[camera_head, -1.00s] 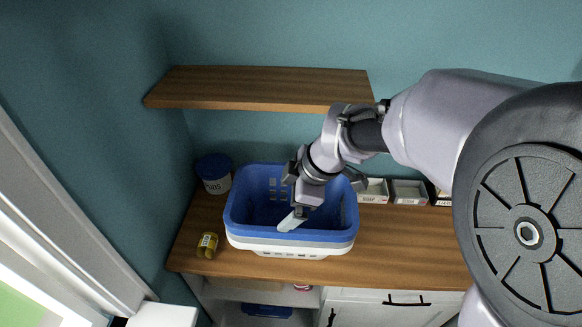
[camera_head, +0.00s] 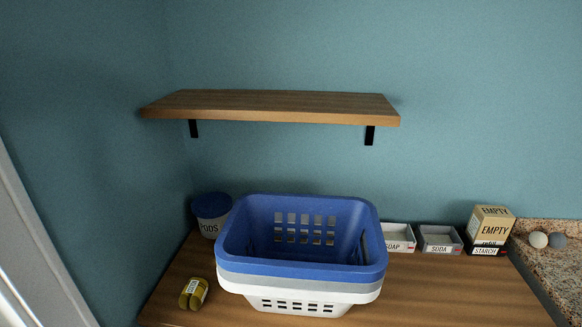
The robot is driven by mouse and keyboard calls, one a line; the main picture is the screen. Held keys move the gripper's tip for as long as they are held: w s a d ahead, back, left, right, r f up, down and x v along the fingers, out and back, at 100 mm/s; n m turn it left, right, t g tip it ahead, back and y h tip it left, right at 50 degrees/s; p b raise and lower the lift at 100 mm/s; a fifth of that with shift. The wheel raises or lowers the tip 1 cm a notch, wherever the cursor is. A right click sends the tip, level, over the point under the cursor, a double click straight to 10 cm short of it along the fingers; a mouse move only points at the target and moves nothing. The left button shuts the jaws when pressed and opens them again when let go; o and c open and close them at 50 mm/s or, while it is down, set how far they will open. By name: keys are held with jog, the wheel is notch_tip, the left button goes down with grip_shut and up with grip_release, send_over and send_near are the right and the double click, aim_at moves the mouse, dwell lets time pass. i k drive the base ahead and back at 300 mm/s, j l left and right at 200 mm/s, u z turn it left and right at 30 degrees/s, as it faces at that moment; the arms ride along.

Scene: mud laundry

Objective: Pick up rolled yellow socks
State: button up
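The rolled yellow socks (camera_head: 194,293) lie on the wooden counter near its front left, with a pale label around them. They sit just left of the stacked laundry baskets and look apart from them. My gripper and arm are out of view.
Stacked blue, grey and white baskets (camera_head: 300,281) stand mid-counter. A PODS tub (camera_head: 212,215) stands behind left. Soap (camera_head: 398,238) and soda (camera_head: 438,239) trays and boxes marked EMPTY (camera_head: 490,222) stand right. A shelf (camera_head: 270,106) overhangs the back. Front right of the wooden counter (camera_head: 450,290) is clear.

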aim_at(194, 296)
jog(key=u, duration=1.35)
jog(key=i+j+z, duration=0.3)
jog(key=i+j, duration=0.05)
jog(key=j, duration=0.1)
